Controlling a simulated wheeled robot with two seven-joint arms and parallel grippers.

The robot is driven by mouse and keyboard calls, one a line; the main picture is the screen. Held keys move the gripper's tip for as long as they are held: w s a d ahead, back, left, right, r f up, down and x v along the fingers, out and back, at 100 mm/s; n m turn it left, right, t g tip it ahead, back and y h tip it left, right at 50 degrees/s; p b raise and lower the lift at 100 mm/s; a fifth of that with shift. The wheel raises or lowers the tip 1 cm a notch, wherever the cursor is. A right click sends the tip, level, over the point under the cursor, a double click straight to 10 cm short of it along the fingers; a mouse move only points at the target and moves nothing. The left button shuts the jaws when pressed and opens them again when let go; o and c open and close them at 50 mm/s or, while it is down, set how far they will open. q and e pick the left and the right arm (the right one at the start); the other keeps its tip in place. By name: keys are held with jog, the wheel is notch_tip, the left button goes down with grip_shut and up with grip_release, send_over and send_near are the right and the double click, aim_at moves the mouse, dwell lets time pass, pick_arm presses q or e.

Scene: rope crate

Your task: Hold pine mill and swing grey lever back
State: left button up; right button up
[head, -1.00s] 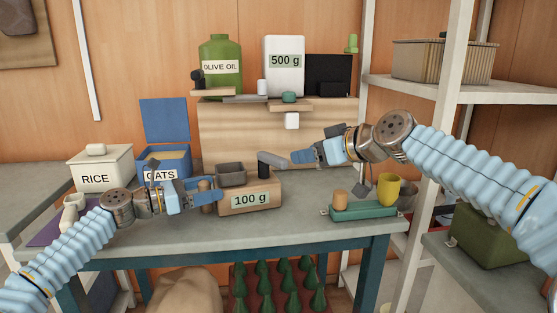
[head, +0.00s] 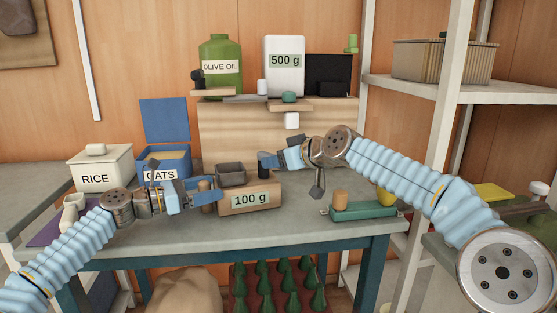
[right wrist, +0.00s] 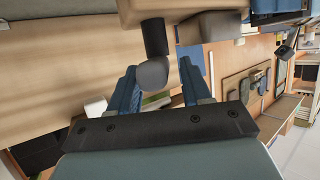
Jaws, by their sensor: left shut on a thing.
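The pine mill (head: 250,198) is a light wooden box with a "100 g" label and a grey hopper (head: 230,173) on top, standing on the grey bench. My left gripper (head: 206,190) is shut at its left side, on a brown wooden post that looks like part of the mill. The grey lever (right wrist: 154,42) shows in the right wrist view as a dark arm with a rounded grey knob. My right gripper (right wrist: 157,84) is open, with the knob between its two blue fingers and a gap to each side.
A green base with a wooden knob (head: 340,199) stands to the right. RICE (head: 97,178) and OATS (head: 160,174) boxes stand behind left. A wooden shelf block (head: 235,132) with a 500 g canister (head: 284,65) stands behind. The front bench strip is clear.

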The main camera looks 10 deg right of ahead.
pick_arm(q)
jog(key=shift+f, duration=0.15)
pick_arm(e)
grip_shut()
jog(key=m+h, duration=0.1)
jog(key=a+m+t+h, duration=0.1)
jog(key=m+h, duration=0.1)
jog(key=s+a+m+h, duration=0.1)
jog(key=shift+a+f+t+h, duration=0.2)
jog(key=shift+f+t+h, duration=0.05)
jog(key=shift+t+h, duration=0.15)
pick_arm(q)
jog(key=shift+w, duration=0.1)
pick_arm(e)
jog(key=shift+m, duration=0.3)
grip_release()
jog(key=shift+o, duration=1)
jog(key=shift+d+r, duration=0.1)
jog(key=shift+r, duration=0.05)
